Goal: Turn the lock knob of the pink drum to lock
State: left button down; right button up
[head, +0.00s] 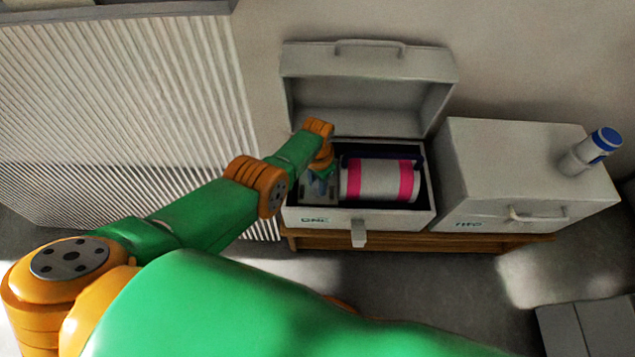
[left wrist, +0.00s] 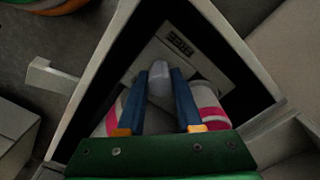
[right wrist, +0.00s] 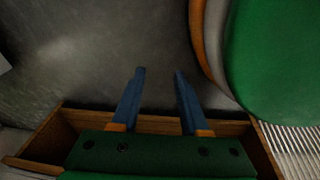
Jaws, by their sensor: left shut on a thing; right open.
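The pink drum (head: 379,181), a white cylinder with pink bands, lies on its side in the open left box (head: 390,221). In the left wrist view the drum (left wrist: 209,97) shows behind my fingers. A pale grey knob (left wrist: 159,70) stands in front of a light plate with dark lettering (left wrist: 180,38) at the drum's end. My left gripper (left wrist: 161,72) is shut on this knob. In the head view my left gripper (head: 320,183) is inside the box at the drum's left end, and my arm partly hides it. My right gripper (right wrist: 158,72) is open and empty, with floor beyond its fingertips.
The box's lid (head: 368,85) stands open at the back. A closed white box (head: 530,180) stands to the right, with a blue-capped white bottle (head: 592,151) on top. A wooden stand (head: 470,242) is under the boxes. A ribbed panel (head: 130,110) is at left.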

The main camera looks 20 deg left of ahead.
dwell(0.3)
pick_arm(q)
jog(key=c, duration=0.6)
grip_release()
pick_arm(e)
jog(key=shift+w, duration=0.15)
pick_arm(q)
jog(key=shift+r+p, duration=0.4)
notch_tip(320, 180, up, 6)
jog(key=p, duration=0.6)
jog(key=shift+r, duration=0.3)
pick_arm(e)
jog(key=s+a+r, duration=0.2)
jog(key=s+r, duration=0.2)
jog(key=r, duration=0.1)
jog(key=shift+a+r+g+y, duration=0.25)
jog(key=shift+r+g+y, duration=0.05)
jog(key=shift+r+g, duration=0.1)
pick_arm(q)
jog(key=shift+f, duration=0.2)
pick_arm(e)
jog(key=shift+s, duration=0.1)
